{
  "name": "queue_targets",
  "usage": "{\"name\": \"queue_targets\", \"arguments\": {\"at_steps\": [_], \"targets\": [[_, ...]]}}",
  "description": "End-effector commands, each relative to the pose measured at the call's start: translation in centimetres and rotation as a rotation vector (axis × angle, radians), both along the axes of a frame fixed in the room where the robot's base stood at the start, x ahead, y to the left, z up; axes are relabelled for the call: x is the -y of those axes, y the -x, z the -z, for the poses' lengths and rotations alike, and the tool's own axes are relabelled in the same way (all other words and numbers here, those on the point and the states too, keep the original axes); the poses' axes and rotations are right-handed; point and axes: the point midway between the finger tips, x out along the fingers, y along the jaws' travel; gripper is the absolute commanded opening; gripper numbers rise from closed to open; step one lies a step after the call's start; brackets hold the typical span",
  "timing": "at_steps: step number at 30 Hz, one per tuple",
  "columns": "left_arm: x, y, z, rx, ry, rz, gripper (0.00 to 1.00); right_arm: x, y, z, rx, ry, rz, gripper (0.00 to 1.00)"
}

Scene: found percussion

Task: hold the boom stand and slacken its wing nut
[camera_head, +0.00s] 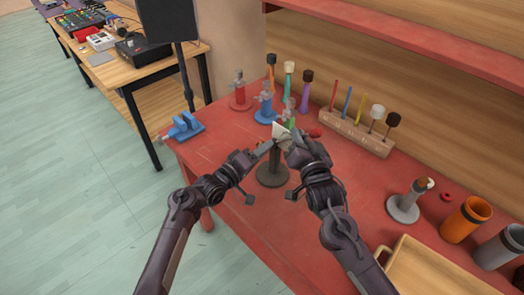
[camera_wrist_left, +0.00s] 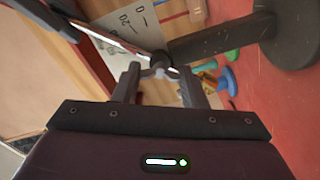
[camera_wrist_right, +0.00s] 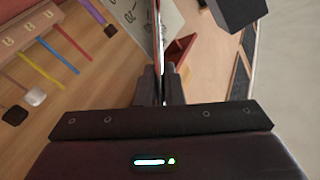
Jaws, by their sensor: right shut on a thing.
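The boom stand has a round dark base (camera_head: 272,176) on the red bench and a short upright post. A white scale plate (camera_head: 280,130) with numbers is at its top; it also shows in the left wrist view (camera_wrist_left: 130,22). My right gripper (camera_head: 287,141) is shut on a thin upper part of the stand, beside the plate; the exact part is hard to make out. My left gripper (camera_head: 266,149) is at the post's top. In the left wrist view its fingers (camera_wrist_left: 160,82) stand apart around the small grey wing nut (camera_wrist_left: 158,72). Contact is unclear.
Red (camera_head: 240,98) and blue (camera_head: 265,106) small stands are behind the boom stand. A wooden mallet rack (camera_head: 352,134) is behind right. A grey stand (camera_head: 404,208), orange cup (camera_head: 466,219) and wooden tray (camera_head: 420,268) are at right. A blue vise (camera_head: 183,128) is at left.

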Motion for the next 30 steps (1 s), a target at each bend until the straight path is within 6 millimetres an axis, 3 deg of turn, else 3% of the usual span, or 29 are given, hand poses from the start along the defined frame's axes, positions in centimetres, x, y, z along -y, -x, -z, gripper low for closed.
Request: {"name": "queue_targets", "arguments": {"at_steps": [1, 5, 16, 30], "targets": [[-0.2, -0.1, 0.1, -0.002, -0.002, -0.003, 0.44, 0.1, 0.0, 0.0, 0.001, 0.000, 0.003, 0.00], [-0.1, 0.0, 0.1, 0.000, -0.002, -0.002, 0.60, 0.1, 0.0, 0.0, 0.001, 0.000, 0.002, 0.00], [-0.6, 0.5, 0.1, 0.000, -0.002, -0.002, 0.60, 0.1, 0.0, 0.0, 0.001, 0.000, 0.002, 0.00], [-7.1, 6.7, 0.1, -0.001, -0.004, -0.002, 0.60, 0.0, 0.0, 0.0, 0.001, 0.000, 0.001, 0.00]]}}
